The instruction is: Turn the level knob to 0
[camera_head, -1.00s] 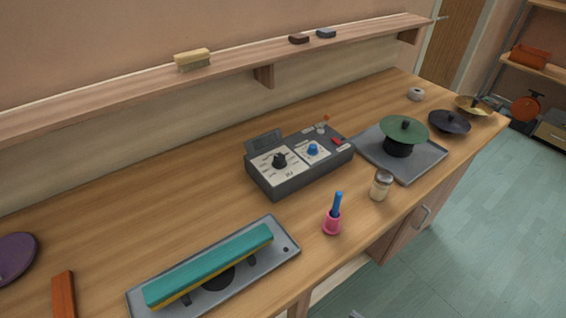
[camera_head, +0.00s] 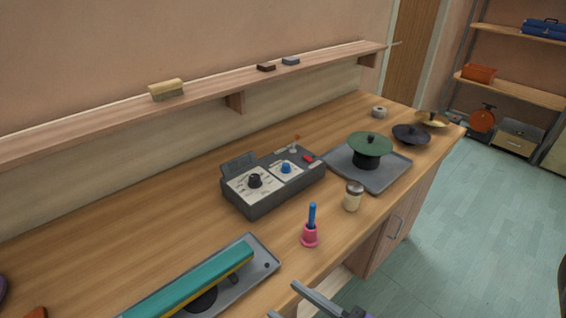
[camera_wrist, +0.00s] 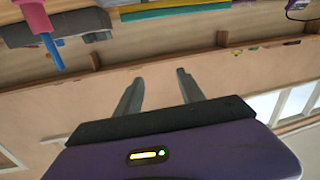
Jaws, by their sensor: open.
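A dark grey control box (camera_head: 272,181) stands on the wooden bench in the head view. Its sloped top has a black knob (camera_head: 254,180) on a white dial panel at the left and a blue knob (camera_head: 286,168) on a second panel at the right. The labels are too small to read, so I cannot tell which is the level knob. My gripper (camera_head: 284,300) shows at the bottom edge of the head view, in front of the bench and apart from the box. In the wrist view its two fingers (camera_wrist: 158,80) are spread with nothing between them.
A pink-and-blue handbell (camera_head: 311,228) and a jar (camera_head: 353,196) stand near the front edge. A teal bar on a grey tray (camera_head: 262,250) lies at front left. A grey tray (camera_head: 385,179) with a green cymbal (camera_head: 370,145) is at right. A shelf (camera_head: 215,93) runs along the wall.

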